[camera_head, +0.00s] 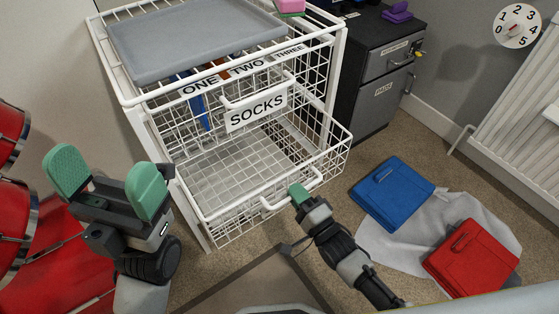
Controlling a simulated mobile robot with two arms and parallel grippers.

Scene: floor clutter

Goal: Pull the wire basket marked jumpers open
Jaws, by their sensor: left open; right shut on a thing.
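A white wire basket unit (135,125) stands against the wall. Its lower basket (240,222) sticks out toward me and looks empty inside; I can read no label on it, and the word jumpers shows nowhere. The basket above it has a SOCKS label (256,108) and sits back in the frame. My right gripper (301,193) is shut on the lower basket's front handle (270,208); its fingers partly hide the handle. My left gripper (107,183) is open and empty, with green fingertips apart, left of the unit.
A grey tray (190,42) lies on top of the unit. A dark cabinet (375,80) stands behind at right. A blue folded item (392,193) and a red one (470,258) lie on the floor with a grey cloth (390,243). Red drums (55,250) crowd the left.

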